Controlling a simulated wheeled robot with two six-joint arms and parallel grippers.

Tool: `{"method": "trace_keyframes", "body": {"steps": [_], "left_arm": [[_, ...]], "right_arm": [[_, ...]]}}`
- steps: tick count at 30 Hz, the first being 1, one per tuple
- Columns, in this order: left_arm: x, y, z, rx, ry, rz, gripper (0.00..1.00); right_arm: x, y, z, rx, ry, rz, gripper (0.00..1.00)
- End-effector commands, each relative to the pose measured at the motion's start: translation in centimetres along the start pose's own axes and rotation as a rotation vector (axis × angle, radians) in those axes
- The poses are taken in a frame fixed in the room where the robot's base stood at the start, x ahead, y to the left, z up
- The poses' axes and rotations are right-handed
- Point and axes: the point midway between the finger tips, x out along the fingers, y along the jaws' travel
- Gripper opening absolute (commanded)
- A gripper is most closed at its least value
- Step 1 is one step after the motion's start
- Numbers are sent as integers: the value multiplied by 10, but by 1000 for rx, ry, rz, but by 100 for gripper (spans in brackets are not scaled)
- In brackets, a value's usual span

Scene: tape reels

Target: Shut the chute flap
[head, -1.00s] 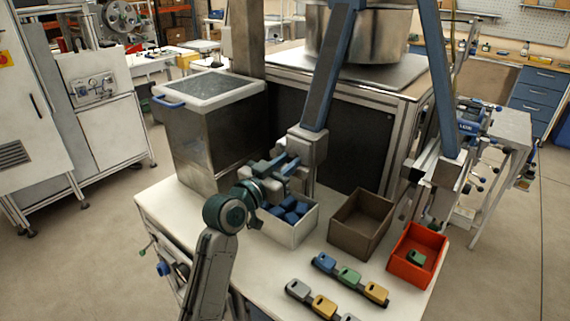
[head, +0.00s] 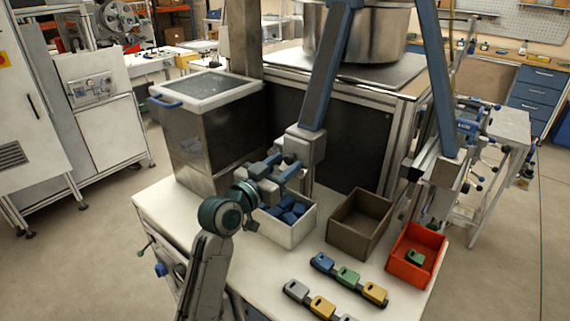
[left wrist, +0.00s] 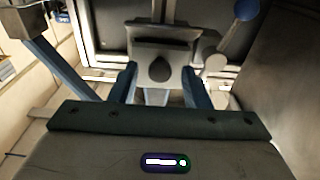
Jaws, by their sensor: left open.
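A grey block (head: 304,146) stands at the foot of a slanted blue beam (head: 328,72) behind the bins. I cannot tell for certain which part is the chute flap, or its position. My left gripper (head: 284,166) is in front of this block, above the white bin, with open jaws. In the left wrist view, its two blue fingers (left wrist: 159,88) stand apart with nothing gripped between them. Beyond them is a grey plate (left wrist: 168,49) with a dark rounded mark or knob. Whether the fingers touch it is not clear. My right gripper is not in view.
A white bin (head: 290,234) of blue pieces, a brown bin (head: 337,232) and a red bin (head: 408,279) stand on the white table (head: 157,207). Rows of coloured pieces (head: 347,275) lie in front. A metal cabinet (head: 197,136) with a blue handle stands at the left.

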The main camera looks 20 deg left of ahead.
Motion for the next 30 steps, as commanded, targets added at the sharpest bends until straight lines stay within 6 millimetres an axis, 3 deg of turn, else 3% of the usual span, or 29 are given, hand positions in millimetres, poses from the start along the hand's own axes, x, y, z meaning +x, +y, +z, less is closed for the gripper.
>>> {"method": "trace_keyframes", "body": {"steps": [9, 15, 30], "left_arm": [[-64, 0, 4, 5, -3, 0, 43], [-89, 0, 3, 4, -2, 0, 43], [-97, 1, 1, -1, -1, 1, 43]], "right_arm": [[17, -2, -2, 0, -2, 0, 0], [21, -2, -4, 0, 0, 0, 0], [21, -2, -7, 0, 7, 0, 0]]}}
